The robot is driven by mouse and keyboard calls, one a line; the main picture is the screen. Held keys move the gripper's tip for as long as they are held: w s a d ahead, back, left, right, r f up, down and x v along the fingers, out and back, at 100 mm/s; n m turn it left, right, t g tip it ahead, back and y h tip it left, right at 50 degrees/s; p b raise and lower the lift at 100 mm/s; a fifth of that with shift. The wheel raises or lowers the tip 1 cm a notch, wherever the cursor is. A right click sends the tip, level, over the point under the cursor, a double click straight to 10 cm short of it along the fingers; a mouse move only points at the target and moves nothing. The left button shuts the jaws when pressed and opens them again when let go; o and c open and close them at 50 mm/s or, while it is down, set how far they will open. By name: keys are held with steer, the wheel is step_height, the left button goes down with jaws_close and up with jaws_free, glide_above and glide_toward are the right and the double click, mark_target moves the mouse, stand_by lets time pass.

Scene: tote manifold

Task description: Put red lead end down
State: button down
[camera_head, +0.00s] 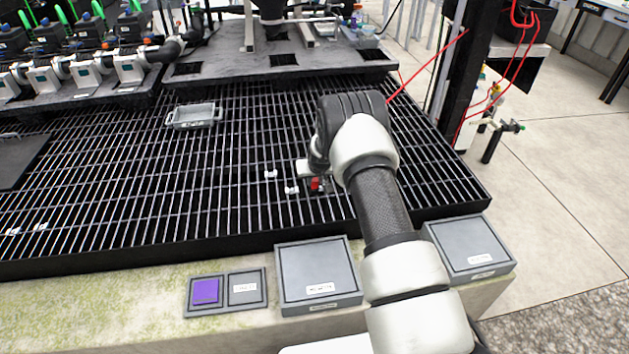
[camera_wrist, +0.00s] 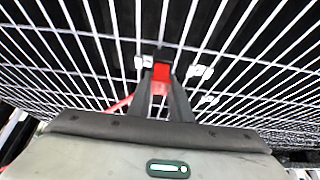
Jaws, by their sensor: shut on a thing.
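The red lead end (camera_wrist: 161,71) is a small red block between my fingertips in the wrist view. It also shows in the head view (camera_head: 316,184), just above or at the dark grating, partly covered by my wrist. My gripper (camera_wrist: 162,82) is shut on it. A thin red line, likely the lead, shows beside the left finger in the wrist view. I cannot tell whether the lead end touches the grating.
Small white clips (camera_head: 291,190) sit on the grating (camera_head: 130,190) close to the gripper. A grey tray (camera_head: 194,117) lies farther back left. Two grey boxes (camera_head: 318,273) (camera_head: 470,247) and a purple-marked panel (camera_head: 207,291) stand along the front ledge.

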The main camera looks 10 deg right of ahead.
steer(key=shift+f, duration=0.1)
steer(key=c, duration=1.6)
jaws_free()
